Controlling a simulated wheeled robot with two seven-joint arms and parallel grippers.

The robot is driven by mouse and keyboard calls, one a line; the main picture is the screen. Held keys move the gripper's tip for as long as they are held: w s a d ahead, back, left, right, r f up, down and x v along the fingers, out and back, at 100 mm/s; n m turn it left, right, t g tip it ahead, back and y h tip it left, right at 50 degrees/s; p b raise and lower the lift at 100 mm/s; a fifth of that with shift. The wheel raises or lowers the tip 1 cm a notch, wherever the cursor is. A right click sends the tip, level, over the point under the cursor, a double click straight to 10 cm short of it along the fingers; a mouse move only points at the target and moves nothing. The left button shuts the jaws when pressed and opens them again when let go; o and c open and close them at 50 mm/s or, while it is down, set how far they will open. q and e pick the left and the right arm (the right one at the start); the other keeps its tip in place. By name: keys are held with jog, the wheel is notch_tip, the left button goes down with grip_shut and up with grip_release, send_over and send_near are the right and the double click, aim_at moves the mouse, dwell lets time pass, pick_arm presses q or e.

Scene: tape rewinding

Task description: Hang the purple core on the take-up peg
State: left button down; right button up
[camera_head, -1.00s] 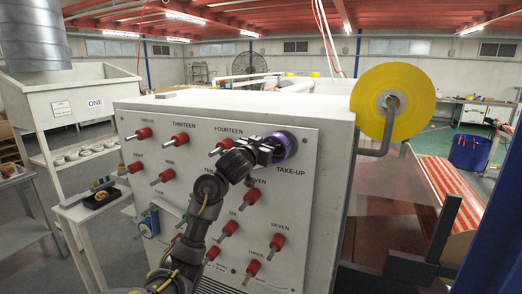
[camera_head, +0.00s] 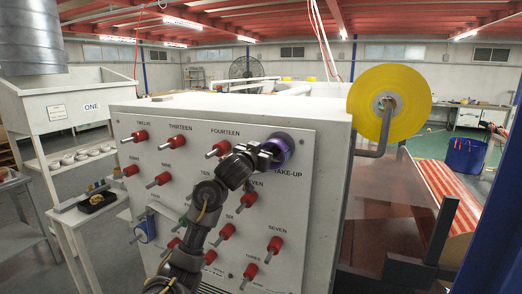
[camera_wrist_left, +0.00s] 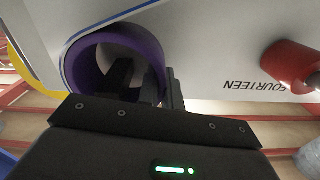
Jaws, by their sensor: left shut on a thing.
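The purple core (camera_head: 283,147) is a short ring at the upper right of the white panel (camera_head: 300,215), just above the TAKE-UP label. My left gripper (camera_head: 268,153) is shut on its near side. In the left wrist view the core (camera_wrist_left: 152,58) stands close in front of the panel, with one dark finger inside the ring and the other outside its wall. The take-up peg cannot be made out; the core and gripper cover that spot. I cannot tell whether the core touches the panel or is around the peg. My right gripper is not in view.
A yellow roll (camera_head: 412,100) hangs on a bent arm right of the machine. A side table (camera_head: 75,210) stands left.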

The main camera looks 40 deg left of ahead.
pick_arm(q)
jog(key=shift+d+f+b, duration=0.15)
jog(key=shift+f+b, duration=0.4)
jog(key=shift+f, duration=0.2)
jog(key=c, duration=1.5)
grip_release()
jog(key=shift+r, duration=0.1)
jog(key=p+v, duration=0.4)
jog(key=v, duration=0.6)
jog(key=shift+s, duration=0.35)
jog(key=shift+d, duration=0.1)
